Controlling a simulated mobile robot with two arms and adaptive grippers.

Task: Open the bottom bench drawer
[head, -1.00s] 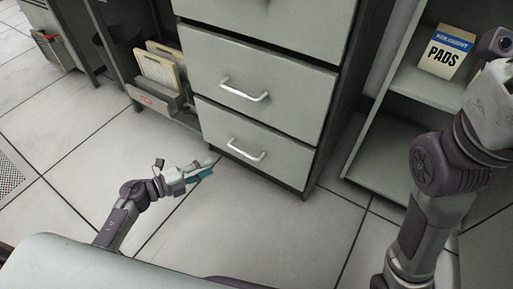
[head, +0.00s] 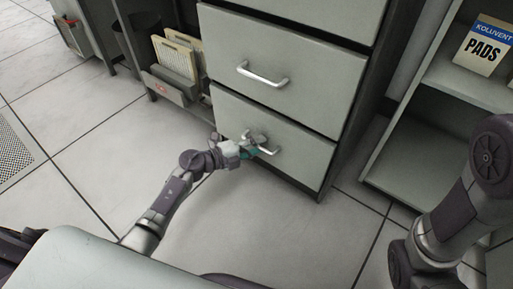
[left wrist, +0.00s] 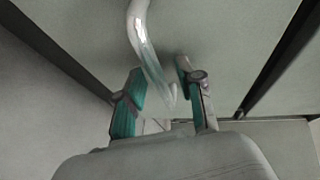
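The bottom bench drawer (head: 300,152) is the lowest grey front of the bench cabinet and looks shut. Its silver bar handle (head: 273,151) is partly hidden behind my left gripper (head: 256,146). In the left wrist view the handle (left wrist: 143,35) runs down between the two teal-sided fingers of the left gripper (left wrist: 160,78). The fingers are apart, with gaps showing beside the bar, so the gripper is open around the handle. My right arm shows at the right of the head view, but its gripper is out of frame.
Another drawer with a silver handle (head: 262,75) sits above. A rack of cream cards (head: 176,60) stands left of the cabinet. An open shelf (head: 455,88) with a pads box (head: 484,46) is at right. Tiled floor in front of the cabinet is clear.

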